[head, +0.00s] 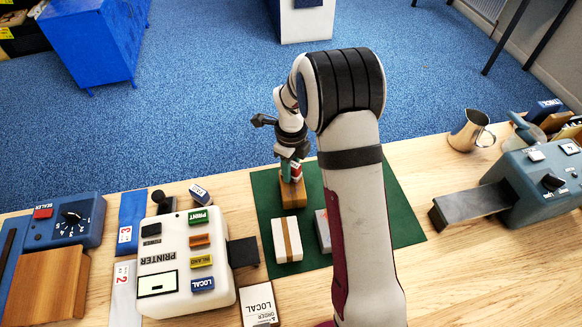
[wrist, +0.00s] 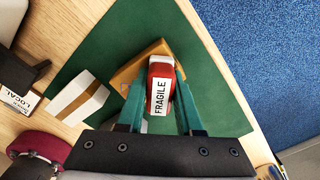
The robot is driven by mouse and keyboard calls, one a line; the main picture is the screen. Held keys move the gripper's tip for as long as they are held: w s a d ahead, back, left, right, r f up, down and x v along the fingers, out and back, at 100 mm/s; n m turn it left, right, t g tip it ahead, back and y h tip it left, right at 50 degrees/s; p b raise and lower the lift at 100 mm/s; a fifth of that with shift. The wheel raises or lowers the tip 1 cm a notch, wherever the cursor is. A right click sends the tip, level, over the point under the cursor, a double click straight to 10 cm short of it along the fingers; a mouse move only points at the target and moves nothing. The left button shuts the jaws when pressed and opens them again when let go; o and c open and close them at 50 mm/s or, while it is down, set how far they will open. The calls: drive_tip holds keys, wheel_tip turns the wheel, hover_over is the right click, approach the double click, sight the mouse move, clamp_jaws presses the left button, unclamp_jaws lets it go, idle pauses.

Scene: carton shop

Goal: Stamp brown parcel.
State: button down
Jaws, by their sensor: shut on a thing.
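The brown parcel (head: 293,197) stands on the green mat (head: 408,226), near its back. My gripper (head: 291,172) is shut on a red stamp with a white FRAGILE label (wrist: 160,91). In the wrist view the stamp sits between the two teal fingers, over the brown parcel (wrist: 128,76). The stamp appears to be on or just above the parcel top; whether it touches cannot be told. The parcel's top is partly hidden by the stamp and fingers.
A white parcel with a brown tape strip (head: 279,241) and a grey parcel (head: 323,231) lie on the mat. A printer (head: 190,240) is at left, with a LOCAL ORDER card (head: 259,305) nearby. A blue-grey machine (head: 535,175) and a metal jug (head: 468,131) are at right.

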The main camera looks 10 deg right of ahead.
idle(0.3)
drive_tip(key=shift+r, duration=3.5)
